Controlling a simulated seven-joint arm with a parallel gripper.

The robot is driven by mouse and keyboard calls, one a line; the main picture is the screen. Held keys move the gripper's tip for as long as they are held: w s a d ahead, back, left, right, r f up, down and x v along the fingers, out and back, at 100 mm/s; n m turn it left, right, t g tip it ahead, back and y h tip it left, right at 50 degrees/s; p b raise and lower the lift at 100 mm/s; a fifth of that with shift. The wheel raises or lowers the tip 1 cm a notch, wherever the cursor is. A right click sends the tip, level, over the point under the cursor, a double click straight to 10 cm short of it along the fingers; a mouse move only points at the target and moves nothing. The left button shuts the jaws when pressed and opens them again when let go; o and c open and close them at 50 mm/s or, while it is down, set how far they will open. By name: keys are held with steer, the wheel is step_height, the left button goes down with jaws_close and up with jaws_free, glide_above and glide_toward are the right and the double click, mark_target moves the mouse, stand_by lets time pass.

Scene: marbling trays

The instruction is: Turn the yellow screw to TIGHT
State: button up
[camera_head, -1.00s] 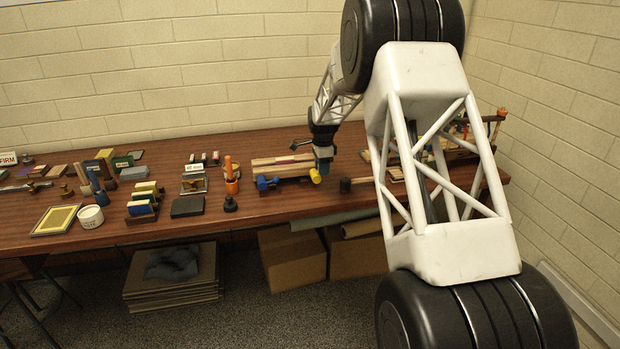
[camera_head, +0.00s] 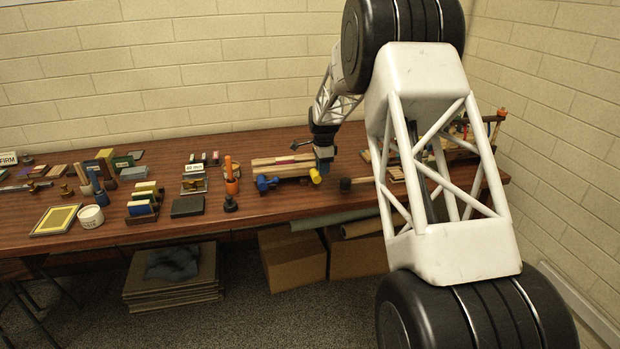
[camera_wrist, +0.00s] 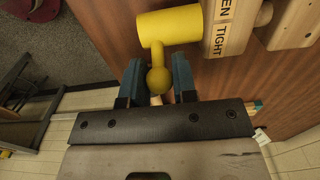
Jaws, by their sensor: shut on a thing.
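The yellow screw (camera_wrist: 170,25) shows in the wrist view as a thick cylinder with a bar ending in a round knob. My gripper (camera_wrist: 157,82) has its two teal fingers on either side of this knob and is shut on it. In the head view the yellow screw (camera_head: 315,176) sits at the front right end of a wooden press, with my gripper (camera_head: 324,165) right at it. The label (camera_wrist: 222,27) on the wood beside the screw reads "TIGHT" and a partly cut-off word ending in "EN". I cannot read the screw's exact setting.
The wooden press (camera_head: 283,163) also has a blue screw (camera_head: 267,182) at its left. An orange cup (camera_head: 232,185) and a small black stamp (camera_head: 230,203) stand to its left. A dark cylinder (camera_head: 346,185) lies close to the right. The table's front edge (camera_head: 300,217) is near.

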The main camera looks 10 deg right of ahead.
steer(key=shift+d+f, duration=0.2)
steer(key=shift+d, duration=0.05)
steer(key=shift+d+f, duration=0.2)
steer(key=shift+d, duration=0.1)
steer(key=shift+d+f, duration=0.25)
stand_by(0.4)
steer(key=o, duration=0.6)
steer(key=shift+a+r, duration=0.25)
steer(key=shift+r, duration=0.05)
